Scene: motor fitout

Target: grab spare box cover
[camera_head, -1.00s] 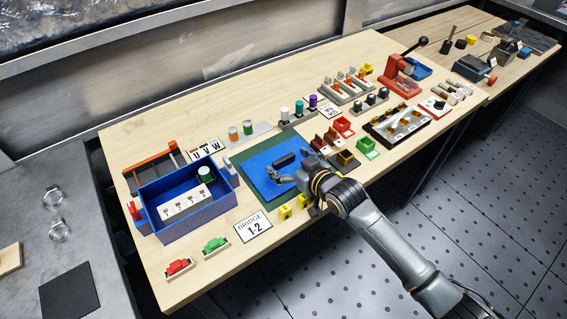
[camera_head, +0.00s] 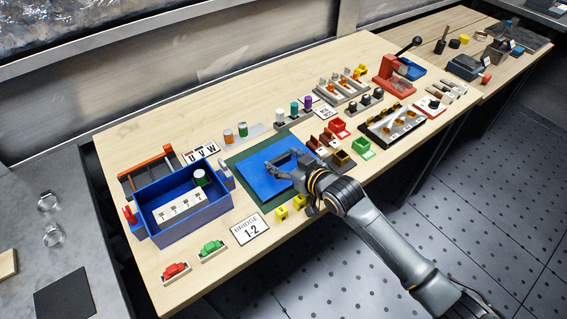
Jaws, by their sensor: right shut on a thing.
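My right gripper (camera_head: 284,164) is over the blue mat (camera_head: 255,178), its arm coming in from the lower right. It is shut on a small dark block, which is hard to tell from the dark fingers at this size. I cannot tell whether the block touches the mat or is lifted, nor whether it is the spare box cover. My left gripper is not in view.
A blue bin (camera_head: 178,234) with a white labelled strip and a green-and-white jar stands left of the mat. Yellow pieces (camera_head: 290,207) lie near the wrist. Small coloured trays (camera_head: 341,160) stand to the right. The front left table corner has red and green parts (camera_head: 211,248).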

